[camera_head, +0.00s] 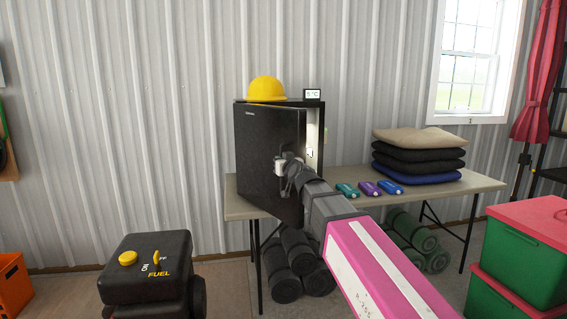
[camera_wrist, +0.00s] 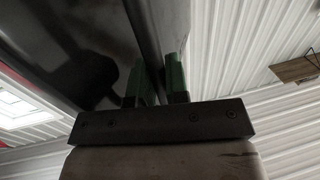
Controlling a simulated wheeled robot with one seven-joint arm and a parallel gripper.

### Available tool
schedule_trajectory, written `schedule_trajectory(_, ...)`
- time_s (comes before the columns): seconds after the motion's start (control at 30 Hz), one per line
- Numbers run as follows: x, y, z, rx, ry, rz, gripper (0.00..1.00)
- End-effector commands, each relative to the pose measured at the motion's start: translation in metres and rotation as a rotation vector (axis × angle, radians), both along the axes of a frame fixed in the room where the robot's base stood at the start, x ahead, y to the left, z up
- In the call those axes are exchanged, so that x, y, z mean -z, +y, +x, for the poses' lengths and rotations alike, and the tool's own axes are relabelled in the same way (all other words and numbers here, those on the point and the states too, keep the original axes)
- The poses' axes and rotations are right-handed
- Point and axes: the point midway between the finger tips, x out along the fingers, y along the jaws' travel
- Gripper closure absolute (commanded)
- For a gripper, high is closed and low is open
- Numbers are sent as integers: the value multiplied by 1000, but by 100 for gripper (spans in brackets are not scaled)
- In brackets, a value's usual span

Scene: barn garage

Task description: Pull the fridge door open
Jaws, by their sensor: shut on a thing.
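The black fridge (camera_head: 315,118) stands on the table against the wall. Its door (camera_head: 262,150) is partly open, swung out toward me, and a lit strip of the interior shows to the right of it. My gripper (camera_head: 284,164) is at the door's front, near its right side. In the wrist view my gripper's two green-padded fingers (camera_wrist: 156,82) are shut on a dark upright bar, which looks like the door's handle. The glossy dark door face (camera_wrist: 85,40) fills the left of that view. My arm hides part of the door's right edge.
A yellow hard hat (camera_head: 266,89) and a small display (camera_head: 314,94) sit on the fridge. The table (camera_head: 235,208) also holds several small coloured items (camera_head: 368,187) and stacked cushions (camera_head: 418,155). A black fuel machine (camera_head: 148,270) stands at front left, red-and-green crates (camera_head: 520,250) at right.

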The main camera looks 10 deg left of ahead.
Motion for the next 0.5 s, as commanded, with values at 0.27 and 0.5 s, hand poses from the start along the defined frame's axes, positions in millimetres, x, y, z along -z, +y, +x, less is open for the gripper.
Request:
schedule_trajectory(0.27, 0, 0, 0, -1, 1, -1, 100)
schedule_trajectory(0.5, 0, 0, 0, 0, 1, -1, 61)
